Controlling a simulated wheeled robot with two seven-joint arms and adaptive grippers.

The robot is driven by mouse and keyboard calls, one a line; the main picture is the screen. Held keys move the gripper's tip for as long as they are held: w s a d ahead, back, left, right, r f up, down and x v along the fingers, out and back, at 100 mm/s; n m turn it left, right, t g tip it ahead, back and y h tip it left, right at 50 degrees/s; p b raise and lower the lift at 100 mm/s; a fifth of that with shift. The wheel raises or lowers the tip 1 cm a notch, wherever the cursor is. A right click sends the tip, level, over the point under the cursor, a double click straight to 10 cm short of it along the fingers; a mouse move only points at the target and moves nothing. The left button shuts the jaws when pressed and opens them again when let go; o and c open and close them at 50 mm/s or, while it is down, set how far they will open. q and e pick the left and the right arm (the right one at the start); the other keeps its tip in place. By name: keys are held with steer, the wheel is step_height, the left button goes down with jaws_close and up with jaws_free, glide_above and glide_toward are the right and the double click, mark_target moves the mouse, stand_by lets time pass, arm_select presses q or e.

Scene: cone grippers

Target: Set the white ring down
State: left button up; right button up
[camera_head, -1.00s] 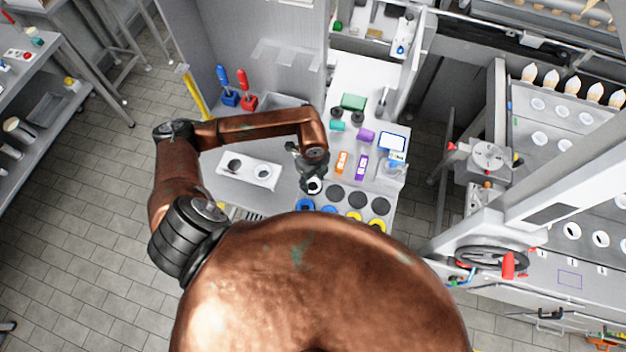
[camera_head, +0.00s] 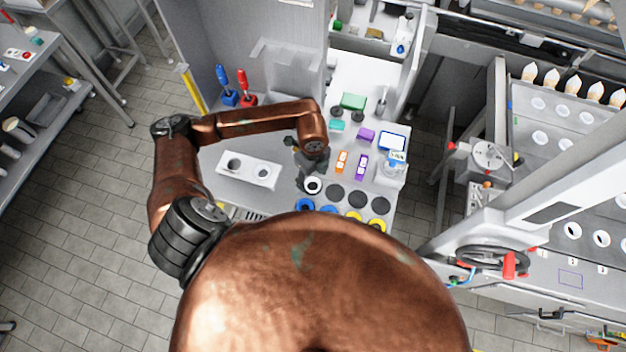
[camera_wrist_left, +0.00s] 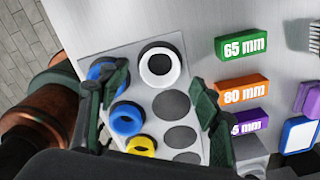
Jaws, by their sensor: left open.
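The white ring (camera_head: 313,192) lies on the light grey plate with dark round spots, at the plate's far left corner. In the left wrist view the white ring (camera_wrist_left: 158,82) sits over a corner spot, with a dark centre, and looks flat. My left gripper (camera_head: 308,178) is just above and beside it. In the left wrist view my left gripper (camera_wrist_left: 158,80) has its two green-black fingers spread wide, with visible gaps to the ring on both sides. My right gripper is not in view.
Blue rings (camera_wrist_left: 126,118) and a yellow ring (camera_wrist_left: 140,146) share the plate (camera_wrist_left: 142,95). Labelled blocks, including a green one (camera_wrist_left: 242,47) and an orange one (camera_wrist_left: 242,89), stand to the right. A white block with two holes (camera_head: 249,171) is left of the gripper.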

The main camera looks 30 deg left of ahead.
arm_select(q)
step_height(320, 180, up, 10)
steer(key=b, duration=0.1)
steer(key=shift+f, duration=0.25)
